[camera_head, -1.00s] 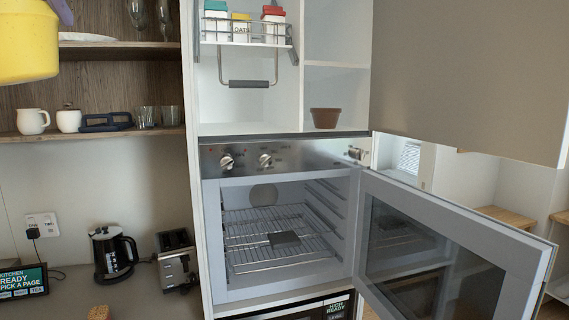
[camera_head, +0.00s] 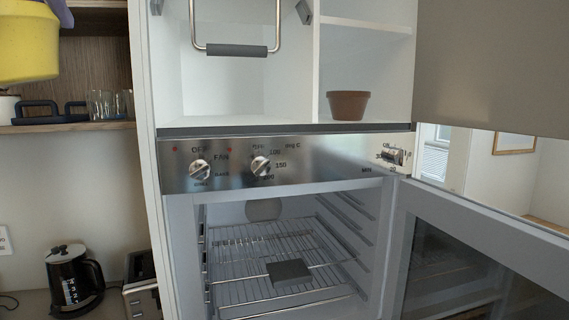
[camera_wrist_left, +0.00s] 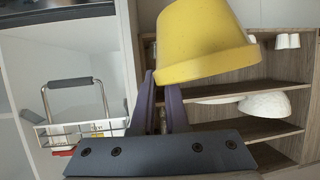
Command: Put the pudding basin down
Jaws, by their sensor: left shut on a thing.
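The yellow pudding basin (camera_head: 28,42) hangs in the air at the top left of the head view, partly cut off by the frame edge. It also shows large in the left wrist view (camera_wrist_left: 203,45). My left gripper (camera_head: 62,12) is shut on the basin's edge, its purple fingers (camera_wrist_left: 165,88) pinching it from one side. The basin is clear of the shelves and the counter. My right gripper is in neither view.
The oven (camera_head: 175,240) stands open, with a dark block (camera_head: 289,272) on its rack. Its door (camera_head: 480,235) swings out to the right. A brown pot (camera_head: 348,105) sits in the cubby above. A kettle (camera_head: 70,280) and toaster (camera_head: 142,290) occupy the counter. Glasses (camera_head: 103,104) stand on the wooden shelf.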

